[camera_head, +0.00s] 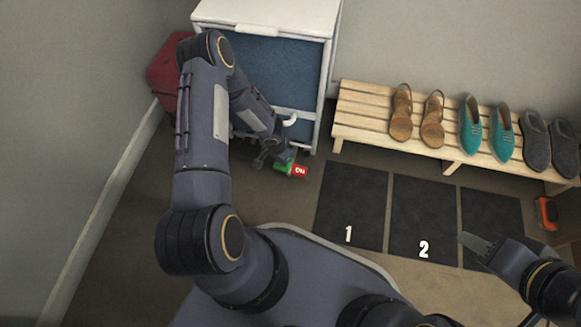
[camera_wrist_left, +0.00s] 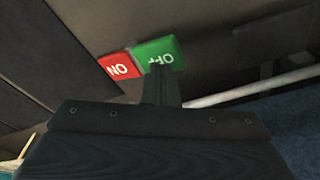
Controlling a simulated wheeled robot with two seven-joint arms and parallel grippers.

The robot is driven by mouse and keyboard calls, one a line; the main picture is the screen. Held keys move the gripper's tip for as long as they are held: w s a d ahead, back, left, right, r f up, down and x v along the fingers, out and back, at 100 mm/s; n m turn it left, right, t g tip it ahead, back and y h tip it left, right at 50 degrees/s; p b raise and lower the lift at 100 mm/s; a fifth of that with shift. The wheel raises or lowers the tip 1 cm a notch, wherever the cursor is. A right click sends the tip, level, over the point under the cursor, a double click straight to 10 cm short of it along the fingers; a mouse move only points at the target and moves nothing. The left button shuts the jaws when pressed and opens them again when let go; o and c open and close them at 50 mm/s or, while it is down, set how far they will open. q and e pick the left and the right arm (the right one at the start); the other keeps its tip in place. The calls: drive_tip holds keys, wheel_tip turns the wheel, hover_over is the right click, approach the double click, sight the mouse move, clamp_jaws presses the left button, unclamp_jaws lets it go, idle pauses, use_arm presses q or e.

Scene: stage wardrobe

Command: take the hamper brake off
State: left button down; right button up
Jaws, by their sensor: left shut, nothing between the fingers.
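The hamper (camera_head: 274,62) has a white lid and frame with blue cloth sides, and stands at the top middle of the head view. At its foot is a brake pedal with a green OFF half (camera_head: 283,166) and a red ON half (camera_head: 300,171). In the left wrist view, the green OFF half (camera_wrist_left: 158,50) and red ON half (camera_wrist_left: 119,68) lie side by side. My left gripper (camera_wrist_left: 160,72) is shut and empty, its tips overlapping the lower edge of the green half; contact cannot be told. My right gripper (camera_head: 466,243) is at the lower right, away from the hamper.
A slatted wooden bench (camera_head: 385,130) with several shoes stands right of the hamper. Dark floor mats, two showing numbers 1 (camera_head: 350,200) and 2 (camera_head: 422,215), lie before it. A red bag (camera_head: 163,75) is left by the wall. An orange-and-black item (camera_head: 546,213) lies far right.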

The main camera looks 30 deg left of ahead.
use_arm(q)
drive_tip(key=shift+f+b, duration=1.25)
drive_tip(key=shift+b, duration=0.2)
idle(0.6)
drive_tip(key=shift+r+p, duration=2.05)
drive_tip(key=shift+r, duration=1.5)
